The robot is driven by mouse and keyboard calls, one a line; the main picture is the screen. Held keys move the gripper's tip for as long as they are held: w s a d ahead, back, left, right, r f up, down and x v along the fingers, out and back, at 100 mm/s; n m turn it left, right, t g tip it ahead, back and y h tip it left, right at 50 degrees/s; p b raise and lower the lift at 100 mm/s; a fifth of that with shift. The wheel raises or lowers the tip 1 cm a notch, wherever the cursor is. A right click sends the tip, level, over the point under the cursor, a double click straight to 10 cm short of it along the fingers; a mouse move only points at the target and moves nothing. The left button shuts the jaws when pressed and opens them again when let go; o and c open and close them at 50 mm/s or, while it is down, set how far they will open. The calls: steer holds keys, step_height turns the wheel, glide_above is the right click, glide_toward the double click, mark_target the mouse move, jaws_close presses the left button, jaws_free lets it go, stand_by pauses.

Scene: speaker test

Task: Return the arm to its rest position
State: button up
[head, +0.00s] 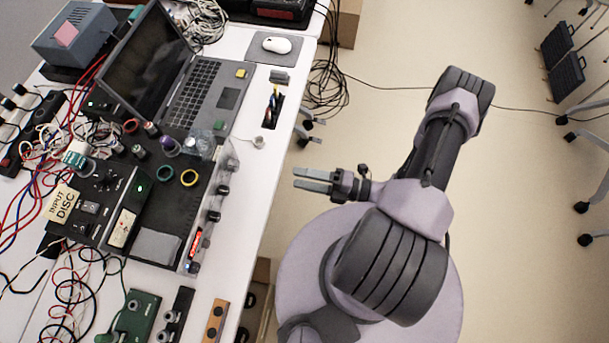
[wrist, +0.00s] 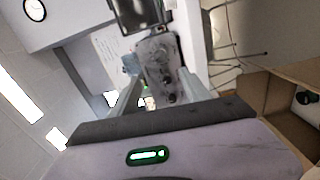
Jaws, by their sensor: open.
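My gripper (head: 313,181) shows in the head view, just off the right edge of the white table. Its two grey fingers point left toward the table, with a gap between them and nothing held. My arm (head: 439,150) is folded back over my round base, its elbow at the upper right. In the wrist view the gripper's fingers (wrist: 139,103) point away toward the table equipment, partly hidden behind a purple-grey part of my arm with a green light.
The white table (head: 252,158) fills the left side, with a laptop (head: 205,95), a mouse (head: 277,45), a black equipment panel (head: 172,205) and many loose cables. A coiled black cable (head: 327,85) hangs by the table edge. Chair legs (head: 583,207) stand far right.

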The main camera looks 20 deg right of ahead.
stand_by(0.4)
steer(key=s+a+r+m+g+h, duration=0.1)
steer(key=r+m+h, duration=0.3)
steer(key=r+m, duration=0.6)
steer(key=s+a+r+m+g+h+b, duration=0.1)
steer(key=s+a+r+m+g+h, duration=0.1)
steer(key=r+m, duration=0.9)
steer(key=s+a+r+m+g+h+b, duration=0.1)
steer(key=s+a+r+m+g+h, duration=0.1)
steer(key=r+m+h, duration=0.4)
steer(key=shift+s+a+r+m, duration=0.45)
steer(key=shift+r+m, duration=2.05)
steer(key=shift+r, duration=1.2)
